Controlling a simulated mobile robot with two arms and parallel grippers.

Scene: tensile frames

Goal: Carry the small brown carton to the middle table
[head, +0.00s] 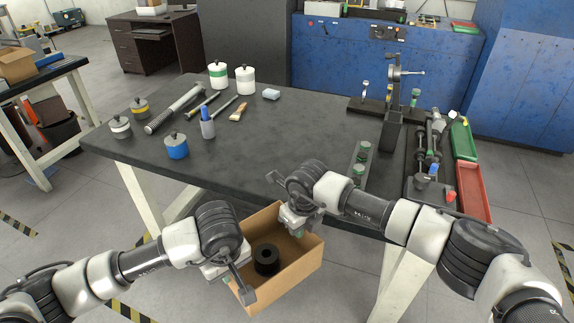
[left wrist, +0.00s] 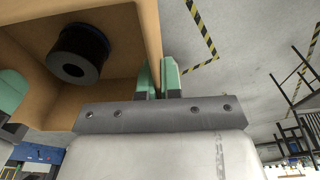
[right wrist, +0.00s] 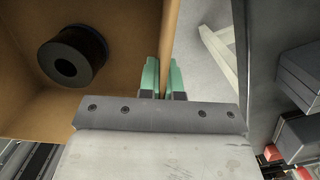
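The small brown carton (head: 288,282) is open at the top and hangs in front of the table's near edge, over the floor. A black roll (head: 266,259) lies inside it. My left gripper (head: 243,283) is shut on one carton wall; in the left wrist view its green fingers (left wrist: 160,78) pinch that wall. My right gripper (head: 297,228) is shut on another wall; the right wrist view shows its fingers (right wrist: 164,77) on both sides of it. The middle table (head: 275,145) has a dark top and stands just beyond the carton.
On the table, several jars, tools and a blue pot (head: 176,146) stand at the left. A test stand (head: 393,110), a green tray (head: 463,140) and a red tray (head: 473,190) fill the right. The table's centre is clear. Another carton (head: 15,66) sits on a left table.

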